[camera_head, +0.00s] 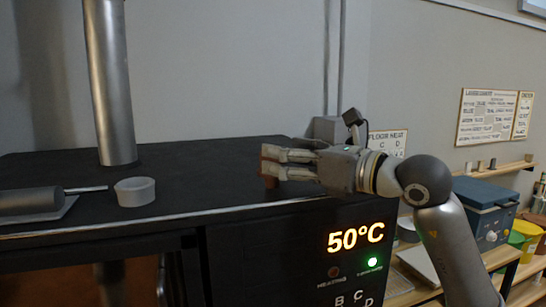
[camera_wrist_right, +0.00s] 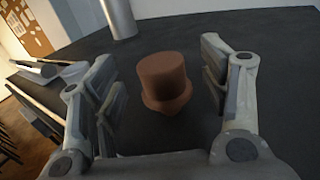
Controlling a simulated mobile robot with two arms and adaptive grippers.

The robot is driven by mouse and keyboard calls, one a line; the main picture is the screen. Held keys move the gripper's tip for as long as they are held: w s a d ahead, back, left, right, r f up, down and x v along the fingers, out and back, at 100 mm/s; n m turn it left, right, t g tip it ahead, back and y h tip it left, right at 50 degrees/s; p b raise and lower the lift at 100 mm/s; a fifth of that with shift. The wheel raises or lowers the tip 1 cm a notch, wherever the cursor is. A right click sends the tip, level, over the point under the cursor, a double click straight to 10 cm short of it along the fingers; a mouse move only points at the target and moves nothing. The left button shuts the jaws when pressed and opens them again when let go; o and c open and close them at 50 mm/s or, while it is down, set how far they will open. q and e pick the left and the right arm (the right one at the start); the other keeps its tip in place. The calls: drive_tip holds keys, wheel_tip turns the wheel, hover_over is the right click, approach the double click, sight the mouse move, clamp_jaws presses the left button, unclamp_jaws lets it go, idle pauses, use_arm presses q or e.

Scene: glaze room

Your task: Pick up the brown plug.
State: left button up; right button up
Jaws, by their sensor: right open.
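The brown plug (camera_wrist_right: 163,80) stands upright on the black top of the kiln, with a wide upper part and a flared rim lower down. In the right wrist view it is between the two open fingers of my right gripper (camera_wrist_right: 162,88), with a gap on each side. In the head view the plug (camera_head: 269,166) shows at the tips of my right gripper (camera_head: 276,162), partly hidden by the fingers. My right gripper reaches in from the right, low over the kiln top. My left gripper is not in view.
The kiln top (camera_head: 215,180) also bears a grey ring (camera_head: 135,191) and a dark cylinder with a thin rod (camera_head: 32,201) at the left. A metal pipe (camera_head: 108,80) rises at the back. A grey box (camera_head: 328,128) stands behind my right gripper. The middle of the top is clear.

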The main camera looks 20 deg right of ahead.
drive_tip(key=shift+p+x, duration=0.35)
drive_tip(key=shift+x, duration=1)
drive_tip(key=shift+s, duration=0.15)
drive_tip(key=c, duration=1.1)
drive_tip(key=shift+c, duration=0.2)
drive_tip(key=shift+r, duration=0.2)
